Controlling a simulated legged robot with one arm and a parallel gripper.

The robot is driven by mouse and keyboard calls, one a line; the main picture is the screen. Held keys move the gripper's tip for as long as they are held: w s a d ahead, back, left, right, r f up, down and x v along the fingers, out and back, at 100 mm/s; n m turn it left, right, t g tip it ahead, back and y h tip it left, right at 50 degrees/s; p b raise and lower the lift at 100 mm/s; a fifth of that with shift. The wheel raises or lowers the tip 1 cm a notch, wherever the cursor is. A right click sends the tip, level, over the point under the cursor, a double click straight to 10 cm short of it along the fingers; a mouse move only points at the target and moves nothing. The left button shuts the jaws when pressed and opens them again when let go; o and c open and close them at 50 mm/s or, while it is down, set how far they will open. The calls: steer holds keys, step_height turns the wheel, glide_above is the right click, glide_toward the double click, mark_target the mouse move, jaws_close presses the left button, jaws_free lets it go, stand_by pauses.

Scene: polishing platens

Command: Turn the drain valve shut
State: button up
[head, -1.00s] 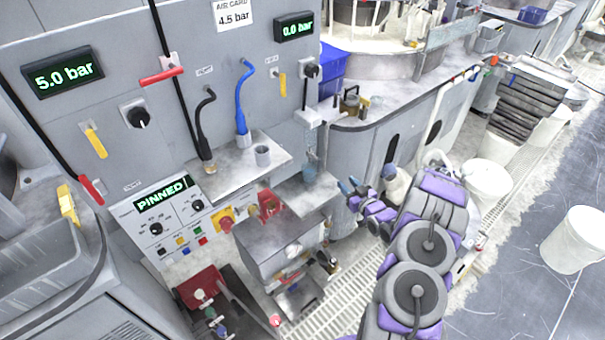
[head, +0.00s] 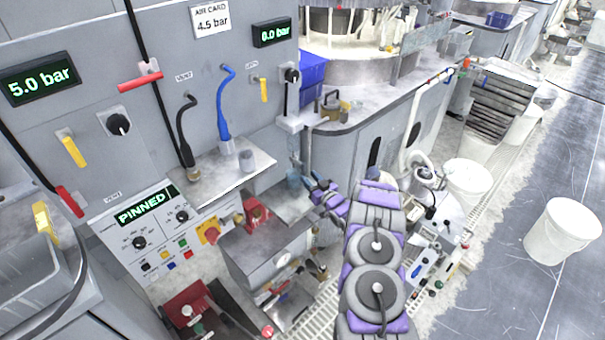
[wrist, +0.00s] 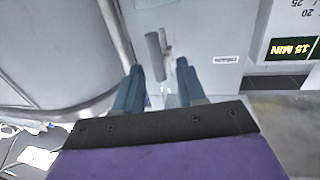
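In the wrist view, a grey lever handle (wrist: 154,56) stands on a grey panel, just beyond and between my fingertips. It looks like the drain valve's handle, but the small label (wrist: 225,60) to its right is too small to read. My gripper (wrist: 160,78) is open, with its two blue-grey fingers apart and nothing between them. In the head view, my gripper (head: 314,186) is low beside the small shelf at the front of the machine. I cannot make out the lever there.
A "PINNED" panel (head: 145,225) is at lower left.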

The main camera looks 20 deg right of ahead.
mark_target(304, 172)
steer(key=w+b, duration=0.1)
steer(key=w, duration=0.4)
steer(key=shift+w+f, duration=0.15)
steer(key=shift+w+a, duration=0.25)
steer(key=shift+c, duration=0.3)
steer(key=shift+d, duration=0.1)
jaws_close()
